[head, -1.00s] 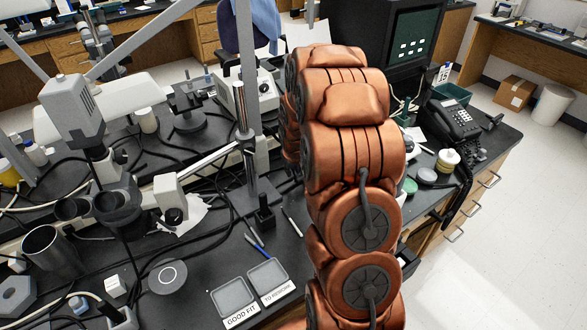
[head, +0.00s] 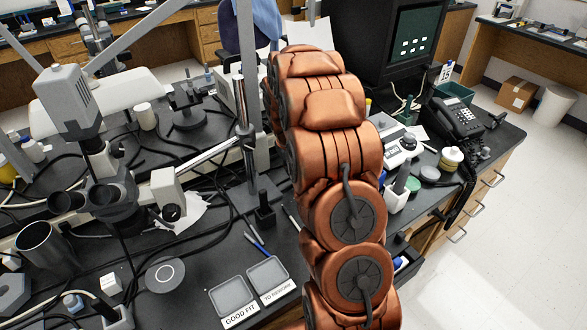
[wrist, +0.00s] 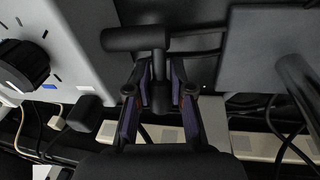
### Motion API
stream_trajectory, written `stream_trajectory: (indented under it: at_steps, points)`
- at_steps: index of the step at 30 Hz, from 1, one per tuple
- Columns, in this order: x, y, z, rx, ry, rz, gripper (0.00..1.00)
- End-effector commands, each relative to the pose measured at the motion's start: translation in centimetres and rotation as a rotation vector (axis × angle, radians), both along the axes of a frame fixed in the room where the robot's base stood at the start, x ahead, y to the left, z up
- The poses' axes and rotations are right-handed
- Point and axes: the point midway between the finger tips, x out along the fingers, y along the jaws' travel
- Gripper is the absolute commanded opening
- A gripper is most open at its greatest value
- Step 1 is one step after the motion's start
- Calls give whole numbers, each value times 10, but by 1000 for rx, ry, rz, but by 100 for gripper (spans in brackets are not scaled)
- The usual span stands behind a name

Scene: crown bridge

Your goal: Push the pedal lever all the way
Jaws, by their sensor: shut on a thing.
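In the wrist view, a dark T-shaped lever (wrist: 138,39), which looks like the pedal lever, has a thick round crossbar and a stem running down from it. My gripper (wrist: 160,92) has dark fingers with purple pads, one on each side of the stem, and is shut on it. The crossbar lies beyond the fingertips. How far the lever is pushed cannot be told. In the head view my copper-coloured arm hides the gripper and the lever.
In the wrist view, a grey box with a black knob (wrist: 22,65) stands at left and a dark plate (wrist: 268,60) at right; cables run below. In the head view, a microscope (head: 110,200), two labelled trays (head: 268,278) and a telephone (head: 457,117) crowd the black bench.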

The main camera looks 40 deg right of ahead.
Motion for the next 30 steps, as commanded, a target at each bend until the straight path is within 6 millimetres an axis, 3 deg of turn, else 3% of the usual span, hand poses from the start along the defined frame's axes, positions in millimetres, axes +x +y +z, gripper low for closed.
stream_trajectory:
  at_steps: [10,23,24,30]
  points:
    - [3,0,-5,6,122,0,0]
    - [3,0,-5,8,140,0,0]
    - [2,0,-5,8,140,0,24]
    - [2,0,-5,8,140,0,45]
